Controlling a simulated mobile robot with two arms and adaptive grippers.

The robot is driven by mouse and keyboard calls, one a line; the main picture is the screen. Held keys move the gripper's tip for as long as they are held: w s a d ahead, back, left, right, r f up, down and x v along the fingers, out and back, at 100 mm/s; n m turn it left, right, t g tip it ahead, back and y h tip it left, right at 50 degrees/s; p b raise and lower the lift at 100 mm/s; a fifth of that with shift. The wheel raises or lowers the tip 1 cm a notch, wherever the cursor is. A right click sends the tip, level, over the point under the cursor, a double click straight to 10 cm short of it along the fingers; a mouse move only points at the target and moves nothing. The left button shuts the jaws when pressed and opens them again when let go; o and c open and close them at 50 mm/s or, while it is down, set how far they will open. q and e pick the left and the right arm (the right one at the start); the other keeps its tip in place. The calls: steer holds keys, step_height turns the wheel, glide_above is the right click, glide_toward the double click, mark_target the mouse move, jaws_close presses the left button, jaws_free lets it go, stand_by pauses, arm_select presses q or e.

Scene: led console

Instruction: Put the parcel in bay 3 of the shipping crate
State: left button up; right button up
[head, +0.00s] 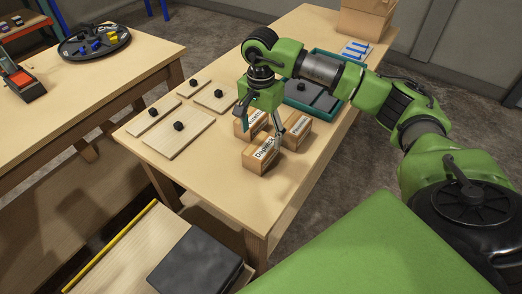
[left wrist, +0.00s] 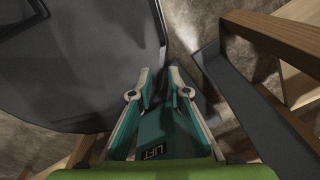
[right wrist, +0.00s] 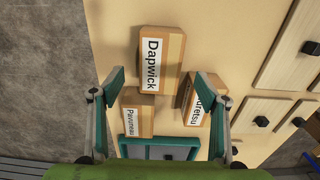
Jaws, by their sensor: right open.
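Three brown parcels with white labels stand on the middle table; which one the task means is unclear. The Dapwick parcel (head: 259,160) is nearest. A second parcel (head: 298,133) stands right of it, and a third (head: 240,125) is partly behind my right gripper (head: 262,131). The right wrist view shows the Dapwick parcel (right wrist: 161,62), a parcel labelled like "Pavureau" (right wrist: 139,116) and one ending "uretsu" (right wrist: 205,103). My right gripper is open and empty above them. A teal crate (head: 346,88) with grey inside lies behind. My left gripper (left wrist: 158,74) shows narrowly spaced fingers; its grip is unclear.
Wooden boards with black knobs (head: 179,139) lie left of the parcels. A cardboard box (head: 366,18) stands at the far end. Another table (head: 100,75) at left holds a round black tray (head: 94,42). A teal surface marked LIFT (left wrist: 165,141) sits between my left fingers.

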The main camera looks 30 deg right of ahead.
mark_target(261, 145)
steer(key=shift+f, duration=0.55)
steer(key=shift+w+f, duration=0.1)
steer(key=shift+f, duration=0.15)
steer(key=shift+f+p, duration=0.6)
steer(key=shift+f, duration=0.15)
step_height(261, 145, down, 3)
steer(key=shift+d+r+p, duration=0.15)
steer(key=shift+p, duration=0.25)
steer(key=shift+f, duration=0.5)
steer(key=c, duration=1.6)
arm_select(q)
steer(key=shift+w+r, duration=1)
steer(key=shift+r, duration=0.15)
arm_select(e)
steer(key=shift+c, duration=0.5)
steer(key=shift+w, duration=0.1)
